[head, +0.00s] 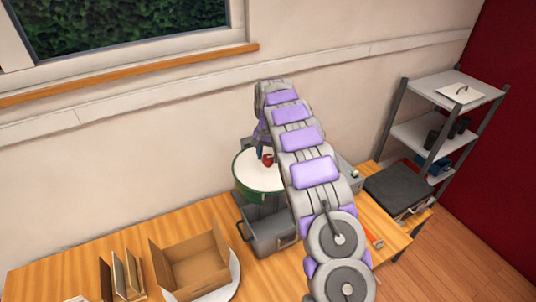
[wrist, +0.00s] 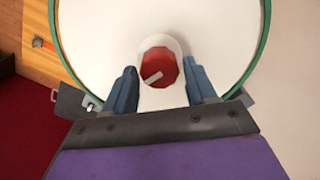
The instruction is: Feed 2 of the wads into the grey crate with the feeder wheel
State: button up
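The feeder wheel is a round white disc with a green rim, seen in the head view (head: 255,180) and filling much of the wrist view (wrist: 95,40). A red round piece (wrist: 160,66) with a pale bar on it sits on the disc and also shows in the head view (head: 268,160). My gripper (wrist: 160,80) is over the disc, its blue fingers apart on either side of the red piece's near edge. Whether they touch it I cannot tell. The grey crate (head: 262,232) stands below the wheel, partly hidden by my arm. I cannot make out any wads.
An open cardboard box (head: 195,262) is on the wooden table (head: 75,258), left of the crate. Upright brown pieces (head: 125,275) stand further left. A dark flat-topped box (head: 398,188) and a grey shelf rack (head: 440,130) are at the right. The wall is close behind.

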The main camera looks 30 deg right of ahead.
grip_shut()
dwell(0.3)
jog(key=shift+n, duration=0.3)
